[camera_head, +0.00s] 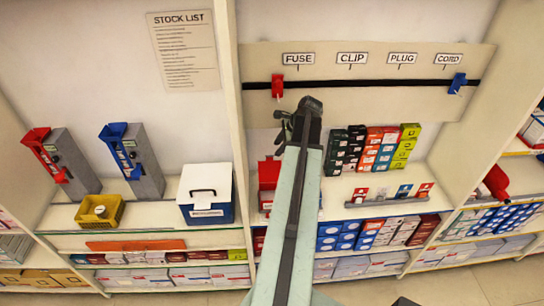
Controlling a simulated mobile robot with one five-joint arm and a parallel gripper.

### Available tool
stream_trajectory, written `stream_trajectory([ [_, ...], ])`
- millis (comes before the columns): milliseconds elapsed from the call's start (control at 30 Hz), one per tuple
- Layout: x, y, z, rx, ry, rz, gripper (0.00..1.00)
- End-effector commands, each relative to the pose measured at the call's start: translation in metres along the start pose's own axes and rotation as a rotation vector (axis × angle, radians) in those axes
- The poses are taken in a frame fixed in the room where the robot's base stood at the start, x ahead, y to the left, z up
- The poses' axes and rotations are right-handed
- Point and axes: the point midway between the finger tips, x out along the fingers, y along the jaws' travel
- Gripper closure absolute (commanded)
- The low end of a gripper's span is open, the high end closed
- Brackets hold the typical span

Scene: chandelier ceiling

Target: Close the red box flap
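A grey box (74,163) with a red flap-like piece (42,152) on its left side stands on the left shelf. The red piece slants down along the box, and its top end juts out to the left. Another red box (268,176) stands right of the divider, partly hidden behind my arm. I cannot tell whether it has a flap. My gripper (300,110) is raised in front of the label board, right of both red things and apart from the grey box. Its fingers are dark and small, and their opening is unclear.
A similar grey box with a blue piece (130,160), a yellow bin (100,211) and a white-and-blue cooler (205,194) share the left shelf. An upright divider (232,110) separates the bays. Coloured cartons (371,150) stand right of my arm. A red clip (277,87) hangs on the black rail.

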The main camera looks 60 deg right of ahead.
Motion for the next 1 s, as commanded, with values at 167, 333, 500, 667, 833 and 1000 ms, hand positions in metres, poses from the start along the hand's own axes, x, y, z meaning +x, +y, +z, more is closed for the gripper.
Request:
stream_trajectory([
  [167, 0.032, 0.002, -0.003, -0.002, 0.0, 0.001, 0.63],
  [333, 0.063, 0.002, -0.004, -0.001, 0.0, 0.0, 0.63],
  [500, 0.075, 0.001, -0.001, -0.001, 0.0, 0.0, 0.63],
  [667, 0.073, 0.0, 0.0, 0.0, 0.0, 0.0, 0.63],
  [833, 0.073, 0.0, -0.001, 0.0, 0.0, 0.0, 0.96],
  [1000, 0.073, 0.0, -0.001, 0.001, 0.0, 0.0, 1.0],
])
